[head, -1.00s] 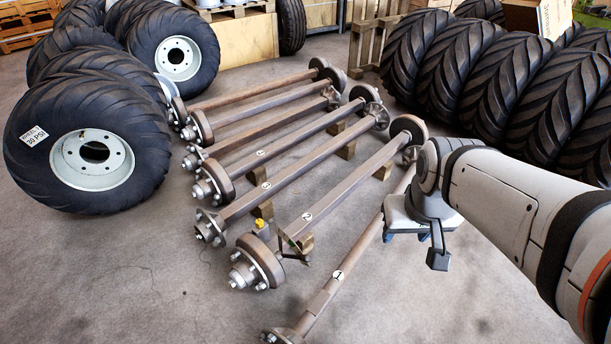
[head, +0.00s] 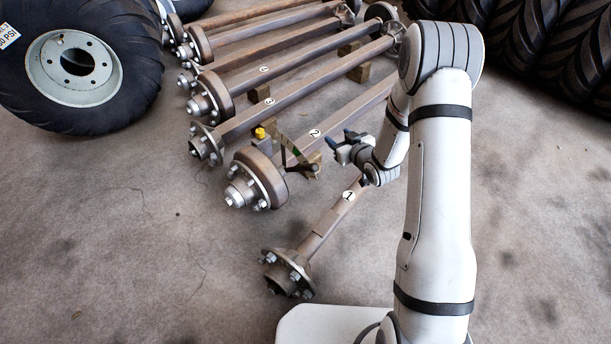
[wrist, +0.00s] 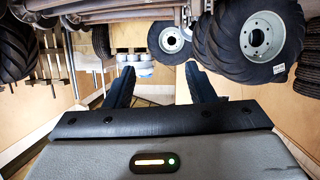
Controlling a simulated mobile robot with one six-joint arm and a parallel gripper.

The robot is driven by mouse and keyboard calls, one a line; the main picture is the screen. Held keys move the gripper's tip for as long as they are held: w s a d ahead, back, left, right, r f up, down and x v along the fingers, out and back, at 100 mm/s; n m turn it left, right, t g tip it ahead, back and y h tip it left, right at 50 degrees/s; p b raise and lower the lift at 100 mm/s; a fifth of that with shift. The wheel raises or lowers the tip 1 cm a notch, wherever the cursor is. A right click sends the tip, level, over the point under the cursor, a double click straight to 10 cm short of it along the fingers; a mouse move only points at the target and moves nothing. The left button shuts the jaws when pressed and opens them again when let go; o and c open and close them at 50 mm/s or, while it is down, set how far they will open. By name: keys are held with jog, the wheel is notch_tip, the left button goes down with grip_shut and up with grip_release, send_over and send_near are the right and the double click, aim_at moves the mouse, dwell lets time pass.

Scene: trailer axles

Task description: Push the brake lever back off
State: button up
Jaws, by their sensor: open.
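The axle marked 2 (head: 349,118) carries a rusty brake drum (head: 258,178) with a studded hub at its near end. Thin lever-like metal parts (head: 293,153) stand beside the drum, near a small yellow cap (head: 260,133). Which of them is the brake lever is hard to tell at this size. My gripper (head: 338,146) is open and empty, just right of these parts and apart from them, above the axles, pointing left. In the wrist view my gripper (wrist: 160,88) shows two dark fingers spread wide with nothing between them.
The axle marked 1 (head: 328,219) lies below my gripper, with a studded hub (head: 287,272) in front. Several more axles lie behind on wooden blocks (head: 358,73). The floor at lower left is clear.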

aim_at(309, 165)
jog(key=s+a+f+t+y+b, duration=0.1)
jog(key=s+a+f+y+b, duration=0.15)
jog(key=f, duration=0.45)
jog(key=s+a+f+y+b, duration=0.1)
jog(key=a+f+y+b, duration=0.15)
jog(key=f, duration=0.55)
jog(key=b+x, duration=0.2)
jog(key=x, duration=0.4)
jog(key=shift+w+a+r+b, duration=0.1)
jog(key=shift+w+r+b, duration=0.05)
jog(key=shift+w+b, duration=0.2)
jog(key=shift+c, duration=0.3)
